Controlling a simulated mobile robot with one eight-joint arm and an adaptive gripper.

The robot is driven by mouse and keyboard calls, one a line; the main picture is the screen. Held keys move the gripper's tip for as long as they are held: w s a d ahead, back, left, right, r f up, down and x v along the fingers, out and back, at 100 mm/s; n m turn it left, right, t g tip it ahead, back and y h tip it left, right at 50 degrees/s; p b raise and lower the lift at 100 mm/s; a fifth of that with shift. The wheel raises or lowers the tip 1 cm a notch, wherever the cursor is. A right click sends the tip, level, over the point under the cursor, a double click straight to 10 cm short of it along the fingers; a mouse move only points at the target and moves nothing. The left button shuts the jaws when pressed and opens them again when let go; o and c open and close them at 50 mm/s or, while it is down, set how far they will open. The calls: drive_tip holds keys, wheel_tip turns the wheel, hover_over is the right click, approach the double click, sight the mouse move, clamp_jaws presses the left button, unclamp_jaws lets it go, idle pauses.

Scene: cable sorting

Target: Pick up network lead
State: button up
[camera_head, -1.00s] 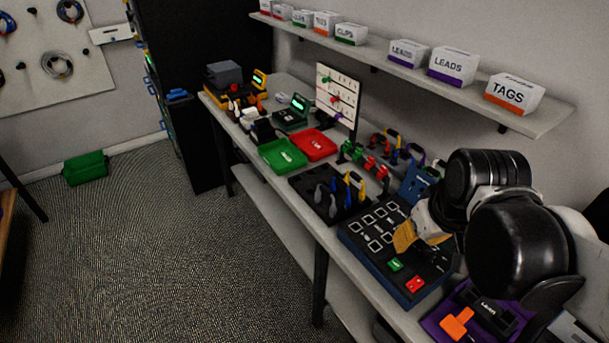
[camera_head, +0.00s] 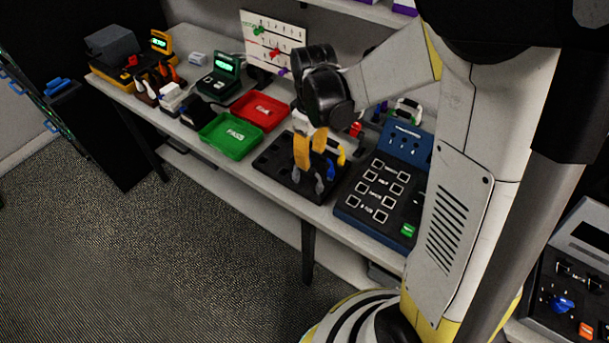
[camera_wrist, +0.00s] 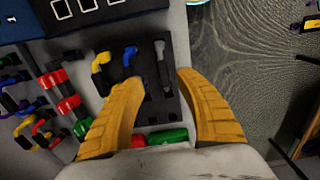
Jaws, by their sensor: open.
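My gripper (camera_head: 307,160) is over the black cable holder (camera_head: 272,162). Its yellow fingers are spread, and nothing is held between them; they also show in the wrist view (camera_wrist: 160,82). The holder has a yellow lead (camera_head: 341,153), a blue lead (camera_head: 331,172) and a grey lead (camera_head: 319,186). In the wrist view the yellow lead (camera_wrist: 100,65), blue lead (camera_wrist: 129,56) and grey lead (camera_wrist: 162,62) lie beyond the fingertips, apart from them. No readable label shows which one is the network lead. My fingers hide part of the holder.
A green PASS tray (camera_head: 229,136) and a red tray (camera_head: 262,110) lie left of the holder. A blue-edged tester panel (camera_head: 376,190) stands to its right. Red clamped leads (camera_wrist: 66,100) sit beside the holder. A label board (camera_head: 272,42) stands behind.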

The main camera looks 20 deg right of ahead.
drive_tip(key=f, duration=0.2)
drive_tip(key=f+b, duration=0.1)
drive_tip(key=f, duration=0.1)
drive_tip(key=f+b, duration=0.1)
drive_tip(key=shift+w+a+f, duration=0.15)
drive_tip(key=shift+a+f, duration=0.2)
drive_tip(key=shift+f, duration=0.05)
drive_tip(key=shift+r, duration=0.1)
clamp_jaws()
